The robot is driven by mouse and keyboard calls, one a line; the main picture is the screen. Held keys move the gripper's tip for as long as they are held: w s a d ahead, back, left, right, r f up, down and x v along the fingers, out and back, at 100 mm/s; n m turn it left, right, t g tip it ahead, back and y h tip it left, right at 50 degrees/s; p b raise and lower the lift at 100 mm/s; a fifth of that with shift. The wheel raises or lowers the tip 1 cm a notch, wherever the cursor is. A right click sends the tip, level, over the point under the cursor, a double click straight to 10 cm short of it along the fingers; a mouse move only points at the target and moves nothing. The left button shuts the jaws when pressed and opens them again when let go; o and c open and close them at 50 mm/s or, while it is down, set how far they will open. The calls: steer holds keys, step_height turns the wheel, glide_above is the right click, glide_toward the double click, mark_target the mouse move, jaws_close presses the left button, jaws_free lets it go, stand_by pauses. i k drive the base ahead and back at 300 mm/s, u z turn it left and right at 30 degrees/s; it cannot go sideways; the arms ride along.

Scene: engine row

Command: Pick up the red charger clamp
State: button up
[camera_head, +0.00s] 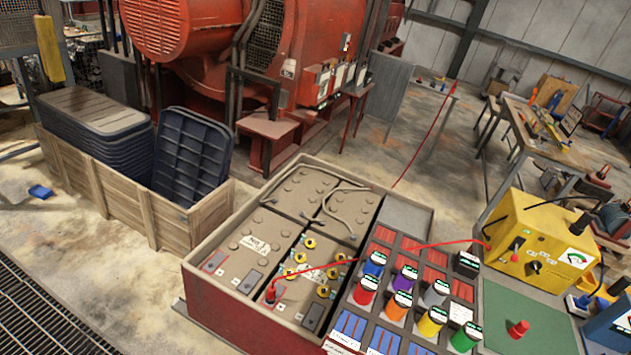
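A small red clamp (270,294) stands at the near edge of the battery case (239,322), close to a grey terminal block. A thin red cable (440,244) appears to run from it, past the row of coloured containers, to the yellow charger (540,240) on the right. Another small red piece (518,329) stands on a green mat right of the containers; I cannot tell what it is. My gripper is not in the picture.
Coloured containers (397,306) stand in a compartmented tray beside the battery. A wooden crate (150,215) with dark lids is at left, a red engine (200,40) behind, and a cluttered workbench (545,140) at back right. Floor between crate and grating (40,310) is open.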

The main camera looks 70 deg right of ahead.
mark_target(271, 296)
steer(key=z, duration=1.1)
steer(key=i, duration=1)
steer(key=u, duration=0.05)
